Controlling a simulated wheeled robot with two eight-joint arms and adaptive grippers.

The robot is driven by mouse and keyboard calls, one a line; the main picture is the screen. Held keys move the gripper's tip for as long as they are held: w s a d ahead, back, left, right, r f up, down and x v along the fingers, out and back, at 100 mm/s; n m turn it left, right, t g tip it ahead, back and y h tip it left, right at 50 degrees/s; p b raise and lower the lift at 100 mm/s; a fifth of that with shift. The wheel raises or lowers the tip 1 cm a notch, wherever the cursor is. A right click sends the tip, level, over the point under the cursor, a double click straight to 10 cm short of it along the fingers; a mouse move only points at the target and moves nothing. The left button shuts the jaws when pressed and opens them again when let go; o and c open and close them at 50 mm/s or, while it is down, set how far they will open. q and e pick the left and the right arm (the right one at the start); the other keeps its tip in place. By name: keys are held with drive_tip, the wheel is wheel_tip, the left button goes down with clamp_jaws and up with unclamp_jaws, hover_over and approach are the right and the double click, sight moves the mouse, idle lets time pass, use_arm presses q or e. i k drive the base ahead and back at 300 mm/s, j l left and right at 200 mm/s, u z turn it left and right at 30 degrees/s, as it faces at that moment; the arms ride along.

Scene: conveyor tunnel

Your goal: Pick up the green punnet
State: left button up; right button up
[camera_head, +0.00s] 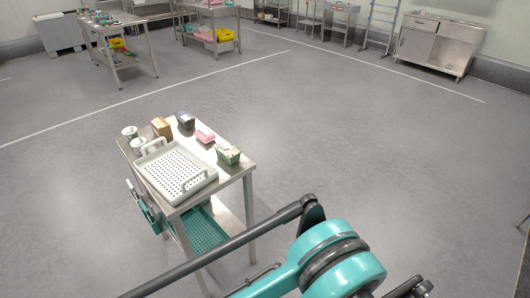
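The green punnet (228,154) stands near the right corner of a small steel table (232,175). It looks upright, with pale contents on top. A teal and dark arm of mine (325,262) crosses the lower part of the view, in front of the table's lower end. No fingertips of my left or right gripper can be made out. Nothing touches the punnet.
A white perforated tray (176,172) with raised handles fills the table's front left. A pink punnet (205,136), dark punnet (185,119), brown box (162,128) and pale jars (130,132) stand behind it. A teal basket (205,230) sits below. Floor to the right is clear.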

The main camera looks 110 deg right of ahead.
sight(229, 152)
drive_tip(key=z, duration=3.55)
